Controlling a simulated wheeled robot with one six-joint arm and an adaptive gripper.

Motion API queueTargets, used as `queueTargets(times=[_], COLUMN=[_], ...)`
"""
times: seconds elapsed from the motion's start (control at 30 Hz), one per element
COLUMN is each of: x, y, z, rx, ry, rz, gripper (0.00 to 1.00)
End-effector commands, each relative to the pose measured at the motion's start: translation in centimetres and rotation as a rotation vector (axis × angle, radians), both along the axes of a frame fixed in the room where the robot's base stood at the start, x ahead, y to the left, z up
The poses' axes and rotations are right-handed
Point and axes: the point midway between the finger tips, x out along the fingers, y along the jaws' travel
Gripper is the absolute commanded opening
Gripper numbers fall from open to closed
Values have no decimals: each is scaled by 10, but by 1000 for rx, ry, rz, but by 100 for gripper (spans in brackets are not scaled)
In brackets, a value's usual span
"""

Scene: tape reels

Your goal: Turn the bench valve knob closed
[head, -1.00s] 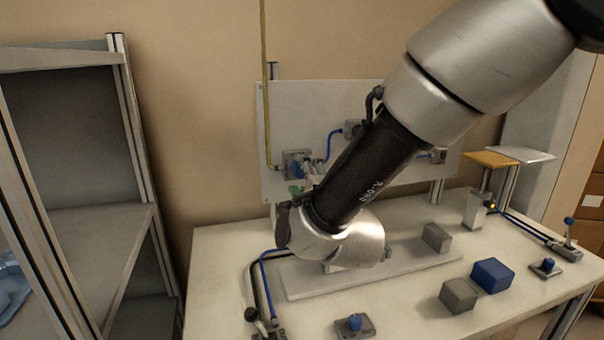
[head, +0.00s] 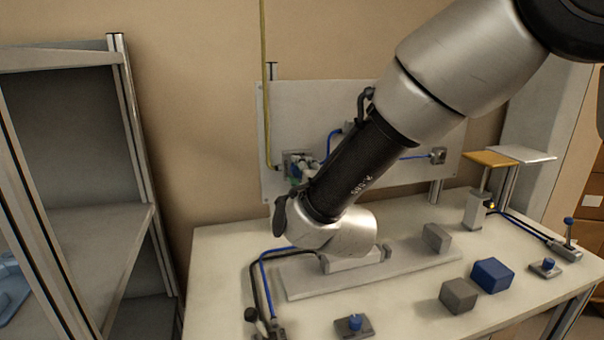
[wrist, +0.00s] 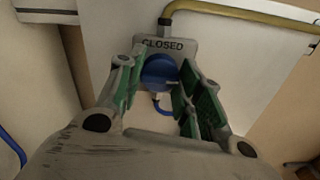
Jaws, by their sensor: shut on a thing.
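The bench valve knob (wrist: 159,72) is blue and round in the wrist view. It sits on a grey plate (wrist: 178,46) marked CLOSED on the upright panel. My gripper (wrist: 158,88) has its green-padded fingers on either side of the knob and is shut on it. In the head view the valve's plate (head: 297,160) shows at the panel's left, and my arm and wrist hide most of the knob and fingers. I cannot tell the knob's exact angle.
A yellow pipe (head: 266,90) runs down to the valve, and blue hoses cross the white panel (head: 290,100). On the bench (head: 225,260) lie a blue block (head: 492,275), grey blocks (head: 458,296) and small switches (head: 354,325). Shelving (head: 85,220) stands at left.

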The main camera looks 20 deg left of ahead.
Motion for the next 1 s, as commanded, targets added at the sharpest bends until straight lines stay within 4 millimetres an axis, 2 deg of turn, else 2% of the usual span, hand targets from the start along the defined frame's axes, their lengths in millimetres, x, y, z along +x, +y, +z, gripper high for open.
queueTargets(times=[0.37, 1.0], x=[0, 0], y=[0, 0], z=[-1, -1], rx=[-149, -622], ry=[-116, -489], rz=[0, 0], gripper=[12, 12])
